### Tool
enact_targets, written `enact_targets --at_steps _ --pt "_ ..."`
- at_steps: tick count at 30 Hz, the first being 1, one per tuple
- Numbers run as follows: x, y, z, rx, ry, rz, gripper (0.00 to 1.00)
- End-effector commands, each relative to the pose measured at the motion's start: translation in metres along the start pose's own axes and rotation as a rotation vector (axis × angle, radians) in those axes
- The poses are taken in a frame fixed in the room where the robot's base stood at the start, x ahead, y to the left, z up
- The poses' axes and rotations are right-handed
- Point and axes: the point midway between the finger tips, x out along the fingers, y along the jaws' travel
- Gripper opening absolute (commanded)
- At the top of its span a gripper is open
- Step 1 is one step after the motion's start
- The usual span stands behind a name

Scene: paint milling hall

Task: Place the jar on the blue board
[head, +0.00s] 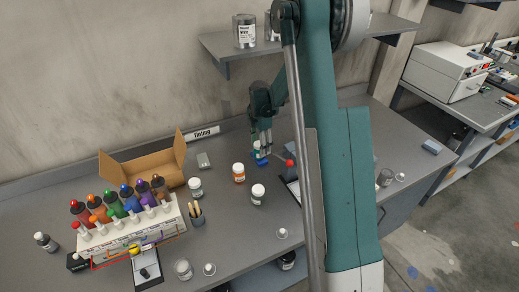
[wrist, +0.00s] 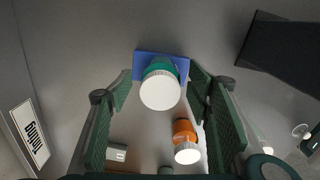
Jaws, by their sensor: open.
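A white-capped jar with a green label (wrist: 160,90) stands upright on a small blue board (wrist: 180,62) in the wrist view. In the head view the blue board (head: 261,161) lies on the grey bench below my gripper (head: 262,148), and the jar shows partly behind the fingers. My gripper (wrist: 160,88) is open, with one finger on each side of the jar and a gap visible on both sides. The jar's lower part is hidden by its cap in the wrist view.
An orange-labelled jar (head: 239,173) stands close by and also shows in the wrist view (wrist: 185,140). Other white-capped jars (head: 257,194) (head: 195,187) stand nearby. A cardboard box (head: 146,172) and a bottle rack (head: 120,240) are at left. A shelf (head: 225,48) hangs above.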

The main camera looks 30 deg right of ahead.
Motion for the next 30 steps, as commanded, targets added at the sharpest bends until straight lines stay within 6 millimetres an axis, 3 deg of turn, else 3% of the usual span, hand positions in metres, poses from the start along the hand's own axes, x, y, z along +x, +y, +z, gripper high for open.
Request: enact_targets --at_steps 12,30 --pt "-0.048 0.0 0.0 0.0 0.0 0.0 0.5" --pt "-0.055 0.0 0.0 0.0 0.0 0.0 0.5"
